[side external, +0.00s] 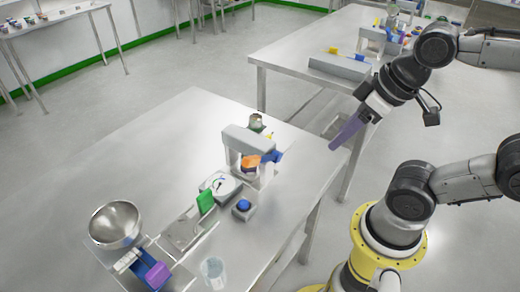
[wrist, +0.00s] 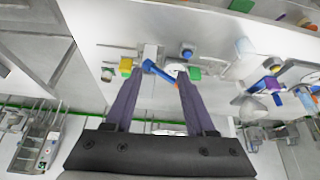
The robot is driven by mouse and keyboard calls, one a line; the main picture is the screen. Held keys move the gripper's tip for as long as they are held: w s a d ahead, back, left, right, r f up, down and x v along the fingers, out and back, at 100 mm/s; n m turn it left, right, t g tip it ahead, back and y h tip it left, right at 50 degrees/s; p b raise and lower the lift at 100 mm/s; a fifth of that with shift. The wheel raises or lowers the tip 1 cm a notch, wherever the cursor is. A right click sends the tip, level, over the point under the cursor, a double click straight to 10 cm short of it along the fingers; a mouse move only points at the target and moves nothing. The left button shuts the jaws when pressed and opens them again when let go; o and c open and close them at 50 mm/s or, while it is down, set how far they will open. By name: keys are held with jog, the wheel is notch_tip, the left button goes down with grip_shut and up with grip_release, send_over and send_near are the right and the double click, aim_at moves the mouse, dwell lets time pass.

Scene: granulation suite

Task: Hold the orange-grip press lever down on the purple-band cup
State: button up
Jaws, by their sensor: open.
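A grey arched press (side external: 246,140) stands on the near steel table. A blue part (side external: 271,157) juts from its right side, and an orange piece (side external: 250,161) shows under the arch. In the wrist view a blue bar (wrist: 158,70) with a small orange end (wrist: 176,85) lies between the fingers in the picture; I cannot tell for sure that this is the lever's grip.
Along the near table stand a round white device (side external: 220,186), a green block (side external: 205,201), a blue-topped button box (side external: 243,207), a metal bowl (side external: 116,224), a purple block (side external: 157,275) and a clear beaker (side external: 212,268). A second table (side external: 290,52) stands behind. The near table's left side is clear.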

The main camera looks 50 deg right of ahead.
jog(key=a+r, duration=0.1)
jog(key=w+a+r+n+g+y, duration=0.1)
jog(key=r, duration=0.1)
jog(key=w+a+r+g+y, duration=0.1)
jog(key=shift+r, duration=0.3)
jog(key=c, duration=0.7)
jog(key=w+r, duration=0.1)
jog(key=w, duration=0.1)
jog(key=w+r+g+y, duration=0.1)
jog(key=w, duration=0.1)
jog(key=w+g+y, duration=0.1)
jog(key=w, duration=0.1)
jog(key=shift+a+r+n, duration=0.3)
jog(key=shift+a+r, duration=0.1)
grip_shut()
jog(key=w+d+f+m+g+y, duration=0.1)
jog(key=w+d+f+m+y, duration=0.1)
jog(key=w+d, duration=0.3)
jog(key=w, duration=0.3)
jog(key=shift+w+d+f, duration=0.15)
jog(key=shift+w+f, duration=0.15)
jog(key=shift+f, duration=0.05)
